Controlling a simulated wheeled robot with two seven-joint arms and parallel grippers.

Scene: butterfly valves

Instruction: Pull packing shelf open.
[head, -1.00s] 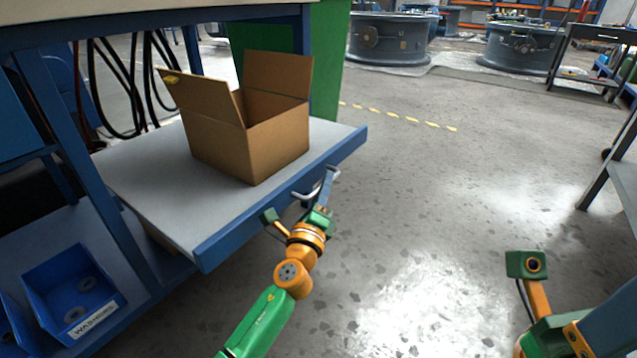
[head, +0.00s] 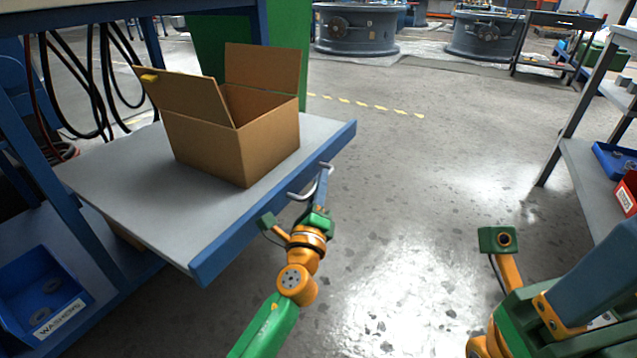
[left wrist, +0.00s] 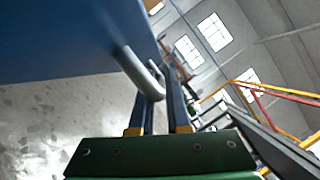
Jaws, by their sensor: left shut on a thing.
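The packing shelf (head: 120,205) is a grey board with a blue front edge, standing out from under a blue-framed bench. A bent metal handle (head: 298,196) is on its front edge, and also shows in the left wrist view (left wrist: 138,72). My left gripper (head: 324,176) is shut on this handle; in the left wrist view its two dark fingers (left wrist: 163,100) are at the handle's end. My right arm is at the lower right, away from the shelf. A blue-grey part of it, perhaps the right gripper (head: 590,275), is seen without clear fingertips.
An open cardboard box (head: 235,135) stands upright on the shelf. A blue washers bin (head: 40,295) sits below at left. A grey rack (head: 580,170) with blue and red bins stands at right. The floor (head: 420,180) between is clear.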

